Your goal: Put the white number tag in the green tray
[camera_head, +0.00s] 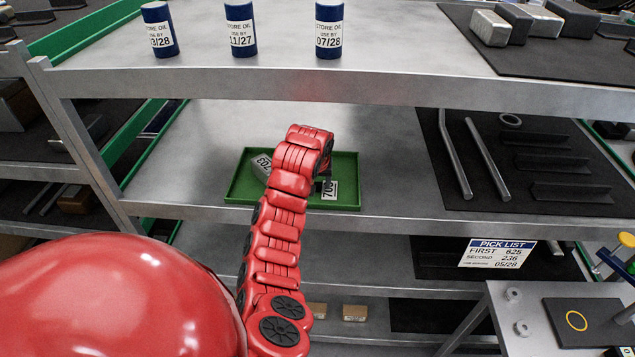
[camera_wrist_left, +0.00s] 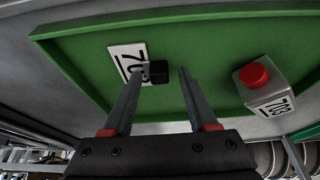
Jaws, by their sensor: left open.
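The green tray (camera_head: 347,171) sits on the middle shelf, and its floor (camera_wrist_left: 215,45) fills much of the left wrist view. The white number tag (camera_head: 331,190) is in the tray near its front right. In the left wrist view the tag (camera_wrist_left: 122,58) has black digits starting with 70 and a small black block at its side. My left gripper (camera_wrist_left: 160,72) is open over the tray, with the black block between its fingertips, nearer the left finger. In the head view my red left arm hides most of that gripper. My right gripper is not in view.
A grey block with a 703 label (camera_head: 262,164) is also in the tray; its red button (camera_wrist_left: 254,75) shows in the wrist view. The upper shelf (camera_head: 400,77) overhangs. Dark mats with rods (camera_head: 485,155) lie right. A pick list sign (camera_head: 497,253) hangs lower right.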

